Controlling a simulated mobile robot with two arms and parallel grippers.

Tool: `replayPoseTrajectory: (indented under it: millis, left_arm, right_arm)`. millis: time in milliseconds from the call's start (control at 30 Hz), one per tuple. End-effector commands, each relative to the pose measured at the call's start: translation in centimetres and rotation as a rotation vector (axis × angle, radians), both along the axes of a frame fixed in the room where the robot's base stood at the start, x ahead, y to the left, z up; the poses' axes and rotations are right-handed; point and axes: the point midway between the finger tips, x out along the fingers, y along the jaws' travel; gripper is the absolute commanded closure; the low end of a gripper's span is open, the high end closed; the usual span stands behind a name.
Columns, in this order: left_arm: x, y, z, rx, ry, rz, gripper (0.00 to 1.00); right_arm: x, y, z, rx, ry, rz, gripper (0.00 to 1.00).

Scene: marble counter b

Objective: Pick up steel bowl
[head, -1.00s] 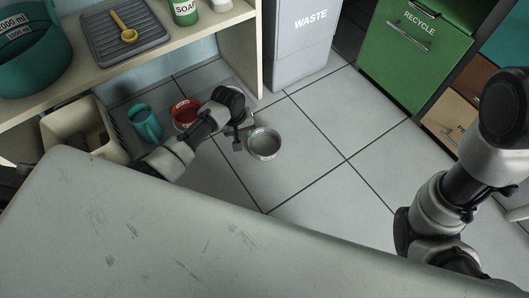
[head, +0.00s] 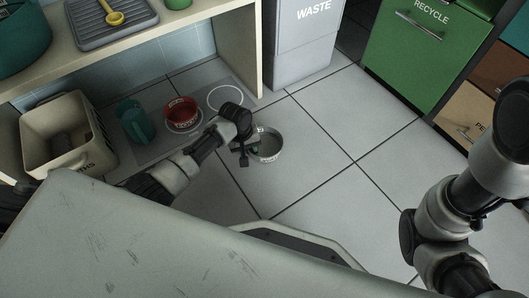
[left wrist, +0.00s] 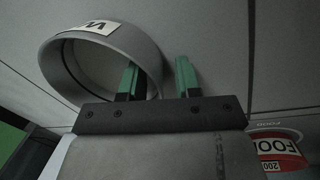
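The steel bowl (head: 269,146) is grey and round with a pale label, and it stands upright on the floor tiles. My left gripper (head: 248,154) is at its left edge in the head view. In the left wrist view the bowl (left wrist: 146,47) fills the upper left. There my left gripper (left wrist: 157,78) is open, with green fingertips apart. One finger shows within the bowl's outline and the other outside it, with the rim between them. Whether either finger touches the wall cannot be told. My right arm shows at the right of the head view, but its gripper does not.
A red food bowl (head: 180,111) stands on a grey mat (head: 205,88) left of the steel bowl, with a teal jug (head: 135,122) and a beige bin (head: 65,135) further left. A waste bin (head: 302,45) and green recycle cabinet (head: 417,50) stand behind. Floor right of the bowl is clear.

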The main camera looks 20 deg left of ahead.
Motion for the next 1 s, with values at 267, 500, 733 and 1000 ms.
replayPoseTrajectory:
  millis: [267,500,733,1000]
  left_arm:
    - [0.06,-0.08,-0.26,0.0,-0.001,0.0,0.67]
    - [0.05,-0.08,-0.27,-0.001,-0.001,0.0,1.0]
    - [0.08,-0.09,-0.24,0.0,-0.001,0.0,1.0]
    - [0.05,-0.09,-0.06,0.0,-0.001,0.0,1.0]
  right_arm:
    - [0.03,0.01,-0.3,0.0,0.001,0.0,0.57]
    - [0.03,0.0,-0.3,0.0,0.001,0.0,0.57]
    - [0.04,0.0,-0.3,0.0,0.001,0.0,0.57]
    - [0.05,0.0,-0.09,0.0,0.001,0.0,0.57]
